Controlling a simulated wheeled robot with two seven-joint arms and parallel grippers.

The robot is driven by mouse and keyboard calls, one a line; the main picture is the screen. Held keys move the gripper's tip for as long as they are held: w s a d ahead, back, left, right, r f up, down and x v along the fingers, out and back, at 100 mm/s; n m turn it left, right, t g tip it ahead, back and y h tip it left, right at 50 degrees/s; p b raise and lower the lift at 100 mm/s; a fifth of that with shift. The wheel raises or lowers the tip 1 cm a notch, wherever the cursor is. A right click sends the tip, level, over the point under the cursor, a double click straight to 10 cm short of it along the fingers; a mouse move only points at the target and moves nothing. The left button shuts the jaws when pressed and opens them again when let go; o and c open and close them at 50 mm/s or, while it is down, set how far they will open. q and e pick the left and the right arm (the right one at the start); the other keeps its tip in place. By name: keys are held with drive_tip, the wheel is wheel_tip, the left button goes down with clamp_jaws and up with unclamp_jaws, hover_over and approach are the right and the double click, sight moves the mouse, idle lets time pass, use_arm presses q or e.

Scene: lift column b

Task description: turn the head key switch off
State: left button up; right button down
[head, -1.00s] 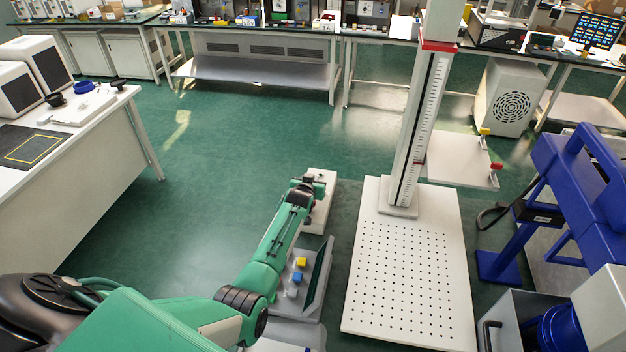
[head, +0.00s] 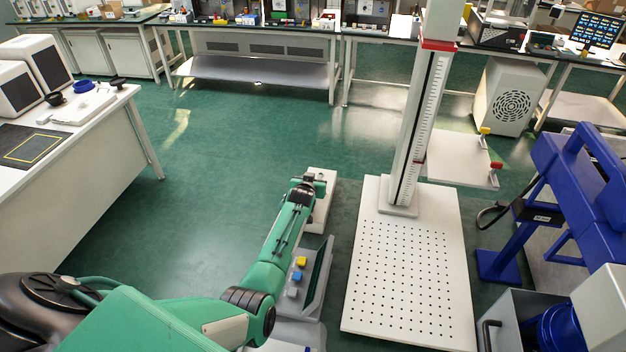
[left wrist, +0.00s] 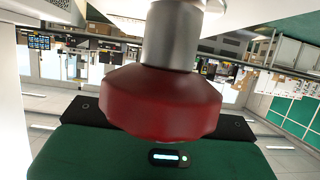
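My left arm reaches forward in the head view, and its gripper (head: 308,184) is over a white box (head: 323,211) at the far end of a console (head: 318,272). The arm hides part of the box, and I cannot make out the key switch there. In the left wrist view a large red knob (left wrist: 163,103) on a grey metal stem (left wrist: 172,35) fills the middle, very close to the camera. The fingers are not clear in either view, so their opening cannot be told. My right gripper is not in view.
The console carries a yellow button (head: 301,261), a blue one (head: 297,276) and a grey one (head: 292,292). Right of it stand a perforated white base plate (head: 410,290) and a tall column (head: 418,130). A blue frame (head: 580,185) is at the right. Green floor is free at left.

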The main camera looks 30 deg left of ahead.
use_arm(q)
drive_tip(key=shift+s, duration=0.15)
drive_tip(key=shift+s+d+r, duration=0.15)
drive_tip(key=shift+s+r, duration=0.05)
drive_tip(key=shift+s, duration=0.35)
drive_tip(key=b+v, duration=0.1)
drive_tip(key=v, duration=1.1)
drive_tip(key=shift+r, duration=0.25)
drive_tip(key=shift+s+d+f, duration=0.1)
